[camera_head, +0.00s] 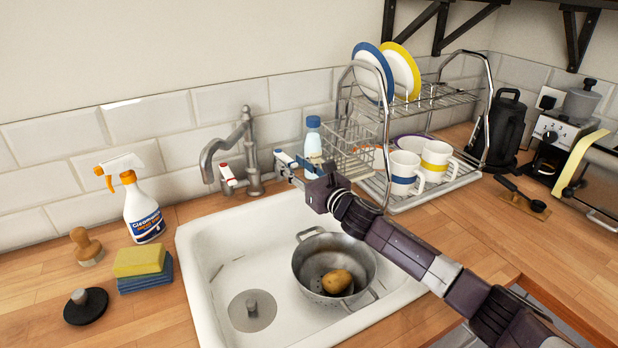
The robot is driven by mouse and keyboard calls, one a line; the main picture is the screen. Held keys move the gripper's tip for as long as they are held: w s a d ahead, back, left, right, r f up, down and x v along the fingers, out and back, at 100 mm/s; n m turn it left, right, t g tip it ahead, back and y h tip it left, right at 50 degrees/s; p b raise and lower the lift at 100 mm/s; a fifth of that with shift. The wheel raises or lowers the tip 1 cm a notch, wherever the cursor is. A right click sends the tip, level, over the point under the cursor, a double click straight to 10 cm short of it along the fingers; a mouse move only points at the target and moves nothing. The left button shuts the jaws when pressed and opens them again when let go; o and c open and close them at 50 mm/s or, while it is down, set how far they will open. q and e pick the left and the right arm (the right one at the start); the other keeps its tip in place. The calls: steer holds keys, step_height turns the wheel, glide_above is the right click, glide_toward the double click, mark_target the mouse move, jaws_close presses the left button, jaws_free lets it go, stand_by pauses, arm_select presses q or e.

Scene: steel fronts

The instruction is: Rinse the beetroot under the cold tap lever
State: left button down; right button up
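A roundish yellow-brown vegetable (337,281), more like a potato than a beetroot in colour, lies in a metal colander (308,272) in the white sink (207,266). The grey tap (243,143) stands behind the sink, its spout turned left. A white lever with a red mark (228,176) is on its left side. A white lever with a blue mark (281,156) is on its right side. My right gripper (291,167) is at this right lever, partly covering it; whether it touches or grips is unclear. I see no water running. My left gripper is out of view.
A dish rack (386,120) with plates and mugs stands right of the tap, close to my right arm. A bottle with a blue cap (313,141) is behind my gripper. A spray bottle (143,212), sponges (140,262) and a black plug (86,307) are left of the sink.

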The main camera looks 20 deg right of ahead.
steer(key=v, duration=0.8)
